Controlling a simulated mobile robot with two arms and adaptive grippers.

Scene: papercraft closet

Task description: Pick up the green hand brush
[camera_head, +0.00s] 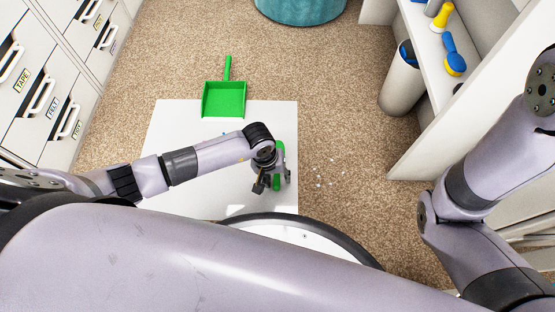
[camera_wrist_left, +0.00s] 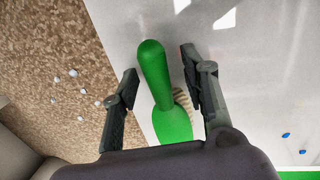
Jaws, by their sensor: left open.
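The green hand brush (camera_head: 279,153) lies on the white sheet near its right edge, partly hidden under my left gripper (camera_head: 271,184) in the head view. In the left wrist view, the brush (camera_wrist_left: 155,75) shows its rounded handle and part of its wider body, with pale bristles at the right side. My left gripper (camera_wrist_left: 160,82) is open, with one finger on each side of the brush. I see no clear contact between fingers and brush. My right arm shows at the right of the head view, but its gripper is out of view.
A green dustpan (camera_head: 224,100) lies at the far edge of the white sheet (camera_head: 170,130). White scraps (camera_head: 330,172) lie on the carpet to the right. Drawers (camera_head: 40,85) stand at left. A shelf (camera_head: 425,50) holds a blue and yellow brush (camera_head: 453,55). A teal round seat (camera_head: 300,8) is at the back.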

